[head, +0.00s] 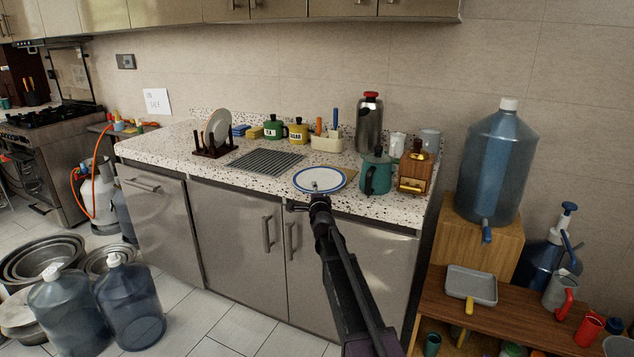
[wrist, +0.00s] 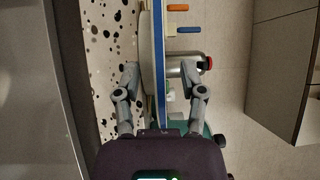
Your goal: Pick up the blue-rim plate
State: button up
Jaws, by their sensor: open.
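The blue-rim plate (head: 303,181) is white with a blue ring and lies flat near the front edge of the speckled counter. My gripper (head: 319,192) is at the plate's near side, over the counter's front edge. In the wrist view the plate (wrist: 160,40) shows edge-on as a thin upright strip. It runs between the two spread fingers of my gripper (wrist: 160,75), one finger on the counter side and one on the upper side. The fingers look apart from the plate, and the jaws are open. My gripper hides a little of the plate's near rim in the head view.
A teal pot (head: 376,178) and a wooden grinder (head: 413,172) stand close right of the plate. A drain grid (head: 265,162) lies to its left, with a plate rack (head: 213,150) beyond. Behind are a utensil holder (head: 327,144) and a steel flask (head: 369,122).

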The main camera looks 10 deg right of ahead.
dwell(0.3)
grip_shut()
jog(key=shift+r, duration=0.2)
notch_tip(320, 180, up, 4)
jog(key=p, duration=0.4)
jog(key=shift+f, duration=0.15)
jog(key=s+p, duration=0.1)
jog(key=s, duration=1.5)
jog(key=shift+r, duration=0.45)
jog(key=shift+a, duration=0.1)
jog(key=shift+r, duration=0.15)
